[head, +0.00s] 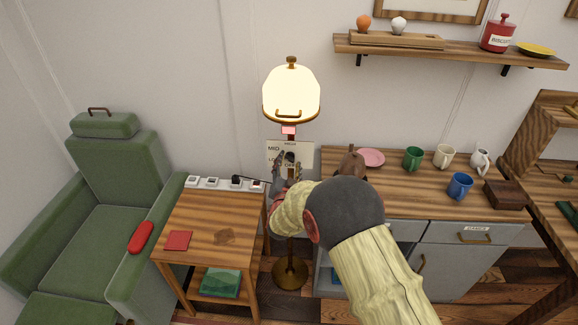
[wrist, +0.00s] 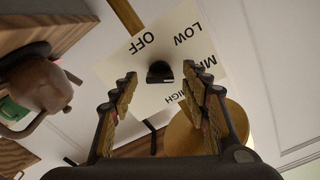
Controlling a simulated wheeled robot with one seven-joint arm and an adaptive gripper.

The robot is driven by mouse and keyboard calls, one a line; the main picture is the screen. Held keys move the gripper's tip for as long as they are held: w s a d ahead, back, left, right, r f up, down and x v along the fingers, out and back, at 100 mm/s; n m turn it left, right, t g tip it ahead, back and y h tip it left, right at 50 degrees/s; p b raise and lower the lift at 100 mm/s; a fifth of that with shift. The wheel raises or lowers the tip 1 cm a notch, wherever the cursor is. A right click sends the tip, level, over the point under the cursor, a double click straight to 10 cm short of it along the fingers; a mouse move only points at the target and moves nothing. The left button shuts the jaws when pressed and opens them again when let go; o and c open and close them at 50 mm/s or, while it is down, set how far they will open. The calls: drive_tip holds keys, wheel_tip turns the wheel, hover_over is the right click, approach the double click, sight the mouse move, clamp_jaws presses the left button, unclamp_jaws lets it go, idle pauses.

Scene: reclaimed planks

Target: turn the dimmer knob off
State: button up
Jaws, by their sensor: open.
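The dimmer knob (wrist: 160,72) is small and black. It sits on a cream plate (wrist: 140,72) marked OFF, LOW, MID and HIGH, which shows rotated in the wrist view. I cannot tell which mark the knob points to. The plate (head: 309,150) also shows in the head view, on the stand of a lit lamp (head: 291,97), partly hidden by my gripper (head: 288,170). In the wrist view my gripper (wrist: 159,88) is open, with one finger on each side of the knob. I see no clear contact with it.
A brown pot-like object (wrist: 38,85) is close on the left in the wrist view. The lamp stands between a side table (head: 210,215) and a counter (head: 420,198) with several mugs.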

drive_tip(key=shift+w, duration=0.15)
drive_tip(key=shift+c, duration=0.9)
drive_tip(key=c, duration=1)
drive_tip(key=shift+n, duration=0.3)
drive_tip(key=shift+n+p, duration=4.05)
drive_tip(key=shift+n, duration=7.65)
